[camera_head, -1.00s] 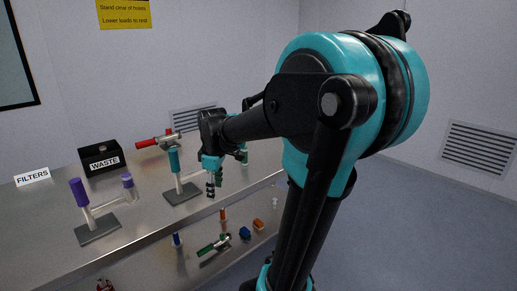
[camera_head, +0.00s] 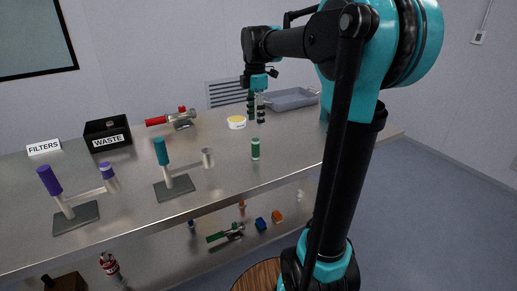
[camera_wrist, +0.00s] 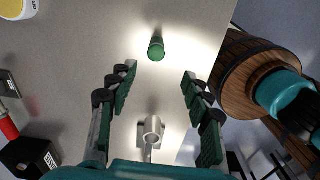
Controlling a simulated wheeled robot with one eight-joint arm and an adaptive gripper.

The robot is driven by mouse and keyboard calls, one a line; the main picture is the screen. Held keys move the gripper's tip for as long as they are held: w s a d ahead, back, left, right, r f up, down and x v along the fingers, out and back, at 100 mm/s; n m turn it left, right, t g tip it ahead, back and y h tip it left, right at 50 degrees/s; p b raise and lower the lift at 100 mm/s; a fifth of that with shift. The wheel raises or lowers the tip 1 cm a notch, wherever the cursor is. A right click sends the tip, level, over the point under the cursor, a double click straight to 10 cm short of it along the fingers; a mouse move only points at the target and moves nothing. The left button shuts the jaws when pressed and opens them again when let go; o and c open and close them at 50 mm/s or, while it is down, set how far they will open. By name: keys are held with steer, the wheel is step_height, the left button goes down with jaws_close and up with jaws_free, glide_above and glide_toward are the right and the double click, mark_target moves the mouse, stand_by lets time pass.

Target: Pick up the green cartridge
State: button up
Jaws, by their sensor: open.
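The green cartridge (camera_head: 255,148) stands upright on the metal bench, near its front edge. It has a pale band near the bottom. In the wrist view the cartridge (camera_wrist: 156,48) appears just beyond the fingertips, in line with the gap between them. My gripper (camera_head: 256,108) points down above the bench and appears higher in the head picture than the cartridge, apart from it. In the wrist view my gripper (camera_wrist: 158,72) has its fingers spread wide with nothing between the tips.
A stand with a teal handle and an empty metal cup (camera_head: 207,157) is left of the cartridge; the cup also shows in the wrist view (camera_wrist: 152,125). A wooden barrel (camera_wrist: 240,75) is beside the bench.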

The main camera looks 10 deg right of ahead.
mark_target(256, 140)
step_height(256, 140, down, 9)
steer(key=shift+f, duration=0.1)
steer(key=shift+w+f, duration=0.2)
steer(key=shift+f, duration=1.15)
steer(key=shift+w+f, duration=0.2)
steer(key=shift+f, duration=1.1)
jaws_close()
steer(key=shift+r, duration=0.1)
